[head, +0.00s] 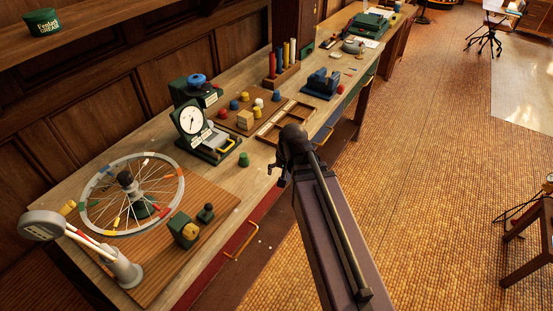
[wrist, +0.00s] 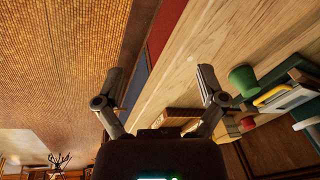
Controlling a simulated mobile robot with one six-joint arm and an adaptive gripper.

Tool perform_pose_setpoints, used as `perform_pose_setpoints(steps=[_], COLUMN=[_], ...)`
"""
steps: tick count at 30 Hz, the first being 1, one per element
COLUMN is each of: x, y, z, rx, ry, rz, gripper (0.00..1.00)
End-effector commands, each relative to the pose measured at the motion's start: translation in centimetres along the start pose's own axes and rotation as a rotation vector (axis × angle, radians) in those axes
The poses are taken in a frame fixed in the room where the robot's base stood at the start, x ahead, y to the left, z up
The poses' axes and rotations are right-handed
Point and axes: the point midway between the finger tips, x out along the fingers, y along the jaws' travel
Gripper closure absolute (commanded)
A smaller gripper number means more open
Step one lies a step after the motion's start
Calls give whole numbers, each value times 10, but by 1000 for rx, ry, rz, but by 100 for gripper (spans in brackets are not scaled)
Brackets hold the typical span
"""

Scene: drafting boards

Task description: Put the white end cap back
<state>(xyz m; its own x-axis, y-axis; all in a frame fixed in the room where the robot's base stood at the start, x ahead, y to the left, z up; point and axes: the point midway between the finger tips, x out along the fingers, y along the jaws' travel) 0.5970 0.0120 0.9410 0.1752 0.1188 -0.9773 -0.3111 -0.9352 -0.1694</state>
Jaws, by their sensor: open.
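A small white cap (head: 258,102) sits on a brown wooden board (head: 229,124) among red, yellow and blue caps, in the head view. A green cap (head: 244,159) stands apart on the bare bench top, in front of the dial instrument; it also shows in the wrist view (wrist: 243,79). My gripper (head: 277,173) is over the bench's front edge, right of the green cap and partly hidden by my own arm. In the wrist view my gripper (wrist: 160,76) has its fingers spread, with nothing between them. I cannot make out the white cap in the wrist view.
A shallow wooden tray (head: 266,132) lies right of the board. A stand with red, blue and yellow rods (head: 280,66) and a blue block device (head: 322,82) stand behind. The green dial instrument (head: 191,121) and spoked wheel (head: 83,200) occupy the left. Bench top near the green cap is clear.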

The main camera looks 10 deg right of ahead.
Motion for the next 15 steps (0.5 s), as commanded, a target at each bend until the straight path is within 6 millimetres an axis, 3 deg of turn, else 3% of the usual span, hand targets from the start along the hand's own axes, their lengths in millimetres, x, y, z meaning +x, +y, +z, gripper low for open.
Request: perform_pose_setpoints(steps=[1, 6, 15], x=[17, 43, 69], y=[9, 26, 42], z=[14, 37, 59], rx=[-67, -212, -317], ry=[-23, -83, -146], rz=[31, 95, 142], gripper=[10, 10, 10])
